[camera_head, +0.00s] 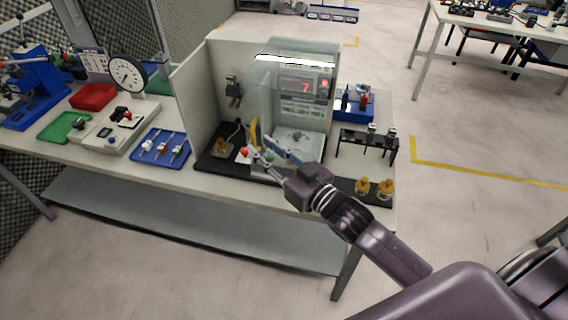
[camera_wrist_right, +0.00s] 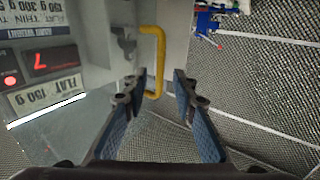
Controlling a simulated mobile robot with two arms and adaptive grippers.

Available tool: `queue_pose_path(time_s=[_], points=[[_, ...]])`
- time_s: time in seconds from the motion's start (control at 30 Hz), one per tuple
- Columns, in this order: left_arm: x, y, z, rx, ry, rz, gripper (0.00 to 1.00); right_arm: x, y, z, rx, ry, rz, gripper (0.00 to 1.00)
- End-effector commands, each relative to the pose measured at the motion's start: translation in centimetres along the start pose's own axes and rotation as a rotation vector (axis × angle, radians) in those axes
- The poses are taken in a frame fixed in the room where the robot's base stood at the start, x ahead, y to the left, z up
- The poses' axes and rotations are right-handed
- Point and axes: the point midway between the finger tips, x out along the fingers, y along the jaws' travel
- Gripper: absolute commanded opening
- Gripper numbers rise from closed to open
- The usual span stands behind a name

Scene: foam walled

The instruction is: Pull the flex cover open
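The flex cover (camera_head: 262,92) is a clear, see-through enclosure on the bench, around a device with a red "7" display. Its yellow handle (camera_head: 254,132) stands upright at the front left of the cover. The handle also shows in the right wrist view (camera_wrist_right: 161,62) as a bent yellow bar. My right gripper (camera_head: 260,158) is just below and in front of the handle. In the wrist view its two fingers (camera_wrist_right: 160,88) are apart, with the handle's lower part in line with the gap. I cannot tell whether they touch it. My left gripper is not in view.
Grey partition walls (camera_head: 205,95) stand left of and behind the device. A red-knobbed lever (camera_head: 243,151) is close to my right gripper. A black rack (camera_head: 368,142) and brass weights (camera_head: 385,187) are to the right. A blue tray (camera_head: 160,149) and dial gauge (camera_head: 127,75) are left.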

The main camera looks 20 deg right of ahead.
Motion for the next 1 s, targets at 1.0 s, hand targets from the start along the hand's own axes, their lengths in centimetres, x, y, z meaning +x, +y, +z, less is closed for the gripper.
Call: queue_pose_path(time_s=[1.0], points=[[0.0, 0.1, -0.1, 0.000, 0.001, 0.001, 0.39, -9.1, 0.0, 0.0, 0.000, 0.000, -0.001, 0.26]])
